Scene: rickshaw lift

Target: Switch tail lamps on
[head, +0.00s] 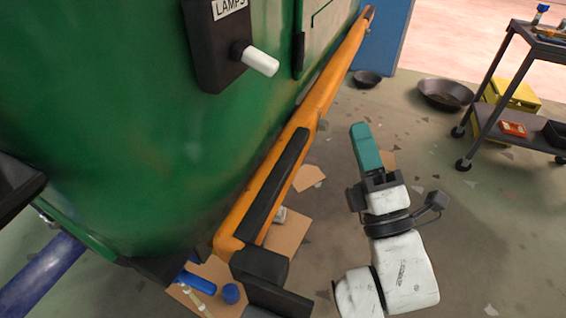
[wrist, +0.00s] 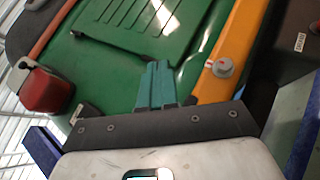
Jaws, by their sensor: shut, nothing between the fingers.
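A dark switch box (head: 208,55) labelled LAMPS is fixed to the green rickshaw body (head: 110,110) at the upper left of the head view. A lever with a white tip (head: 260,60) sticks out from it toward the lower right. My gripper (head: 360,129) has its teal fingers together, empty, over the floor right of the orange rail. It is lower than the switch in the picture and apart from it. In the wrist view the fingers (wrist: 156,68) point at the green body, with a red lamp (wrist: 46,90) at the left. The switch is not recognisable there.
An orange rail (head: 328,80) with a black grip (head: 277,185) runs beside the body. A grey knob (wrist: 222,68) sits on orange in the wrist view. A cart (head: 520,135), a yellow crate (head: 515,94) and dark pans (head: 445,93) stand at the right. Cardboard (head: 288,232) lies below.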

